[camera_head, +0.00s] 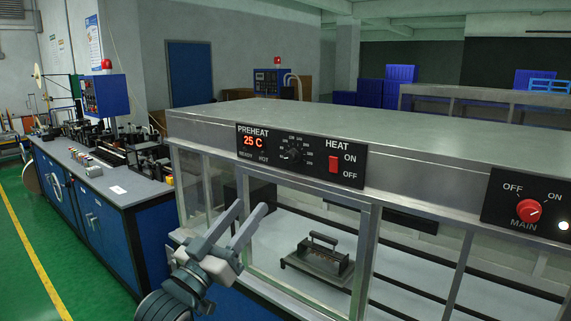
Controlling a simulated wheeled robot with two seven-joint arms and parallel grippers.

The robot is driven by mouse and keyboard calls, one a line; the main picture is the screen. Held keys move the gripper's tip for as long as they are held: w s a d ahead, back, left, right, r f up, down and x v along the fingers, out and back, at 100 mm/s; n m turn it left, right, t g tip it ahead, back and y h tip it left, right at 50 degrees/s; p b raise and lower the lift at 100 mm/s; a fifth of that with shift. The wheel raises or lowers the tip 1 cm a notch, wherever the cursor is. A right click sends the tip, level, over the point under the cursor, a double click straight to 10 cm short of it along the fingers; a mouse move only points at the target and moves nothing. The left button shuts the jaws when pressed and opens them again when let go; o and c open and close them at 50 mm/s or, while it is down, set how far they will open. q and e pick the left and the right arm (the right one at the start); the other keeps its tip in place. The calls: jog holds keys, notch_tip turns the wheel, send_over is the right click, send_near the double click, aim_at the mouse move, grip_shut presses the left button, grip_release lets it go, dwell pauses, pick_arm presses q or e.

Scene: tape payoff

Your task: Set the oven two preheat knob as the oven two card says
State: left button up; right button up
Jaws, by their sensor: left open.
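The preheat knob (293,155) is a small black dial ringed by white numbers on the black control panel (318,174) at the oven's top edge. The display (254,142) left of it reads 25 C in red under the word PREHEAT. Which oven this is cannot be read, and I see no legible oven card. My left gripper (248,223) is open and empty, below and left of the knob, in front of the oven's glass front and apart from the knob. My right gripper is not in view.
A red MAIN knob (527,211) is on another panel at the far right. A dark handled fixture (322,257) stands behind the glass. A workbench with machines (95,165) stands left.

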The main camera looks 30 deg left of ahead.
pick_arm(q)
jog(key=shift+w, duration=0.1)
jog(key=p, duration=0.6)
send_near(289, 159)
jog(key=x, duration=0.6)
jog(key=shift+w+r, duration=0.25)
jog(key=shift+r, duration=0.05)
jog(key=shift+p+x, duration=0.35)
jog(key=shift+x, duration=0.45)
jog(key=shift+f, duration=0.1)
jog(key=c, duration=1.1)
